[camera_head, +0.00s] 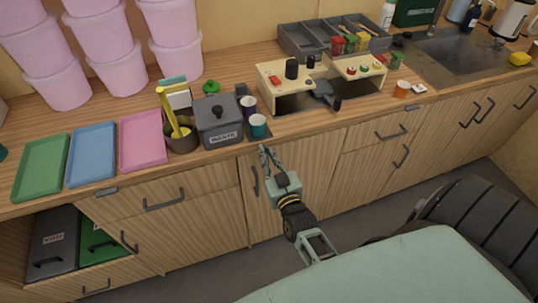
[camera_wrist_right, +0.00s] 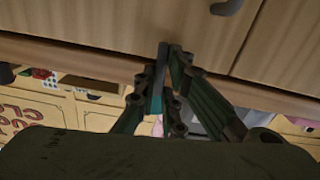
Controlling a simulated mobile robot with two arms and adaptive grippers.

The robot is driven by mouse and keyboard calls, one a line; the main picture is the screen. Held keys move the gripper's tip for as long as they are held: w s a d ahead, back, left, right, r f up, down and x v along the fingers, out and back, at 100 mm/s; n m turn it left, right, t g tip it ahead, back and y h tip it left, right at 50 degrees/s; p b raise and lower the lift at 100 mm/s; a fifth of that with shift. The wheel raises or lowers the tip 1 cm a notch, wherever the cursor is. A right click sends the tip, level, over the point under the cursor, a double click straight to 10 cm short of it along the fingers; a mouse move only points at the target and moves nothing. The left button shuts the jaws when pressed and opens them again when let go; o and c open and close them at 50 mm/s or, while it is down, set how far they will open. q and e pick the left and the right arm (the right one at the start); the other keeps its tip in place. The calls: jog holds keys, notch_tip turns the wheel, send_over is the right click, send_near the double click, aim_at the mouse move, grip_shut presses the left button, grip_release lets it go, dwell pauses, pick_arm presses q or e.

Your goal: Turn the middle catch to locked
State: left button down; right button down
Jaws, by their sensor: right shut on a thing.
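My right gripper (camera_head: 265,154) is at the front edge of the counter, above the middle cabinet door. In the right wrist view the fingers (camera_wrist_right: 165,75) are shut on a narrow dark grey bar (camera_wrist_right: 159,80), which appears to be the middle catch. Its body is mostly hidden by the fingers, and I cannot tell exactly how far it is turned. A left catch (camera_head: 107,191) and a right catch (camera_head: 410,107) are small grey bars lying along the counter edge. My left gripper is not in view.
A grey lidded box (camera_head: 218,122) and a teal cup (camera_head: 258,126) stand close behind my right gripper. Green (camera_head: 42,168), blue (camera_head: 92,155) and pink (camera_head: 143,140) trays lie to the left. A door handle (camera_head: 255,180) is just below left of the gripper.

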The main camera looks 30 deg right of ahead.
jog(key=shift+a+m, duration=0.1)
jog(key=shift+m, duration=0.4)
jog(key=c, duration=1.8)
grip_release()
jog(key=shift+c, duration=0.2)
jog(key=v, duration=1.2)
